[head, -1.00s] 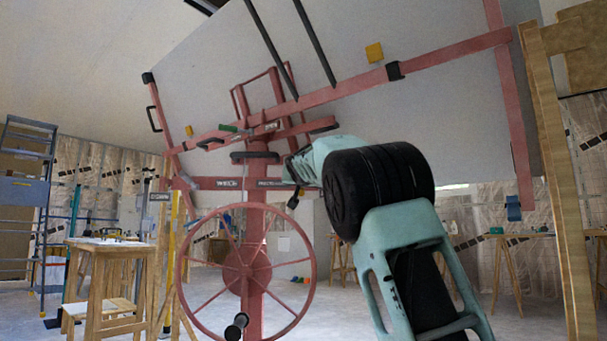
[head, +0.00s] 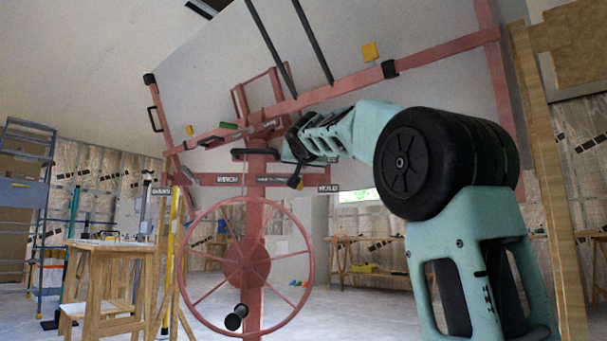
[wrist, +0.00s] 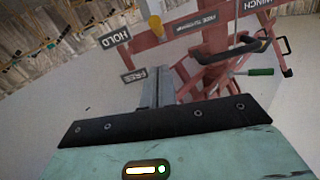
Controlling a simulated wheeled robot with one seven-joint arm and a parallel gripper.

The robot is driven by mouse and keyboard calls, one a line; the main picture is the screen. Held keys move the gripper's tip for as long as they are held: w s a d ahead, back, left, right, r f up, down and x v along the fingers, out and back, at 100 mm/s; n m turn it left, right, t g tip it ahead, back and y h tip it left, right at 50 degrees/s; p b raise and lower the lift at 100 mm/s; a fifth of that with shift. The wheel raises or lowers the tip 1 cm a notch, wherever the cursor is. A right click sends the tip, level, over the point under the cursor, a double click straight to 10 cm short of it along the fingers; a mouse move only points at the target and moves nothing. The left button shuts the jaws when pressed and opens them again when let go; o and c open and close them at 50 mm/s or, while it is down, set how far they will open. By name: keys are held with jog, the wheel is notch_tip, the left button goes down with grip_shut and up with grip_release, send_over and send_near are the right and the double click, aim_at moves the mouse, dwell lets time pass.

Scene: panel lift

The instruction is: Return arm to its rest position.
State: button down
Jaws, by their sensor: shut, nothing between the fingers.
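My gripper (wrist: 156,78) shows in the wrist view as narrow grey fingers, shut and empty, beyond a dark plate and teal housing. In the head view my teal and black arm reaches in from the right, with its end near the red panel lift's (head: 254,180) mast, and the fingers cannot be made out. The lift has a large red handwheel (head: 238,264) with a black knob. A large pale panel (head: 400,110) lies tilted on its red frame. In the wrist view, HOLD (wrist: 115,38) and FREE (wrist: 133,75) labels and a green handle (wrist: 260,72) are close by.
A wooden sawhorse table (head: 100,246) stands at the left, near a blue-grey ladder (head: 25,190). A wooden post (head: 545,200) rises at the right, close to my arm. Another work table (head: 365,240) is at the back. Some floor between them is open.

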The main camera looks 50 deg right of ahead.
jog(key=shift+s+a+f, duration=0.1)
jog(key=shift+s+a, duration=0.15)
jog(key=shift+s, duration=0.05)
dwell(0.4)
